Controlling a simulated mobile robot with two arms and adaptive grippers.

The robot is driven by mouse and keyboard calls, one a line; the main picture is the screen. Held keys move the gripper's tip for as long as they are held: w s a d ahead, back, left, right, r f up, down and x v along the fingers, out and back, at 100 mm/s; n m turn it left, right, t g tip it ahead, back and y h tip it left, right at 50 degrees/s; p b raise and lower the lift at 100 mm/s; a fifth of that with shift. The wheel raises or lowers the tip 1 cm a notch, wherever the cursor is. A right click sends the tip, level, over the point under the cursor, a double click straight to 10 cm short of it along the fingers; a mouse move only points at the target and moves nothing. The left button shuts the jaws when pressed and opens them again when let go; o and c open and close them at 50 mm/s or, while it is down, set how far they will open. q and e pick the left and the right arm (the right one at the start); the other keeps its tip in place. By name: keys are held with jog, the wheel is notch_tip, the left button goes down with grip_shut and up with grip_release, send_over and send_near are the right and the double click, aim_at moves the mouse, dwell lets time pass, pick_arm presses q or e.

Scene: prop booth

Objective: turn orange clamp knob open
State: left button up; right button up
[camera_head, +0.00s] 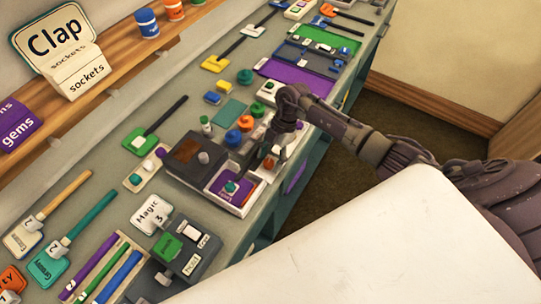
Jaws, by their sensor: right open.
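My right arm reaches in from the right, and my right gripper (266,163) points down over the bench, open. A small orange part (269,163) shows at its fingers; I cannot tell whether it is the clamp knob or whether the fingers touch it. Another round orange knob-like piece (245,123) stands farther back on the bench, apart from the gripper. A white tray (216,194) with a purple bed and a teal knob (230,187) lies just left of the gripper. My left gripper is not in view.
A grey box with a brown top (187,150) stands left of the gripper. Blue (233,138) and green (257,109) round pieces stand behind it. Paddles and signs crowd the grey bench (95,150). The floor (420,125) beyond the bench's right edge is clear.

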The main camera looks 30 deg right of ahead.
jog(key=shift+f, duration=0.15)
grip_shut()
dwell(0.4)
